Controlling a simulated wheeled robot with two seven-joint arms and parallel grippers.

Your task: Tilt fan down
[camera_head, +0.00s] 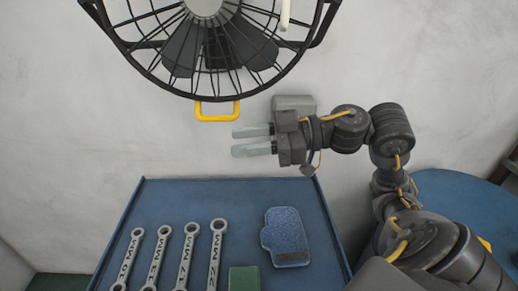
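A black wall fan (212,62) with a round wire cage hangs at the top of the view. A yellow handle (218,111) sticks out below its lower rim. My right gripper (252,141) is a little below and to the right of the yellow handle in the picture, pointing left. Its two pale fingers are apart with nothing between them. It does not appear to touch the handle. My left gripper is not in view. The top of the fan is cut off by the frame.
A blue tabletop (235,195) below holds several wrenches (186,255), a blue mitt-shaped item (286,238) and a green block (243,279). A grey box (294,103) is on the wall behind my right gripper. A round blue surface (455,190) is at right.

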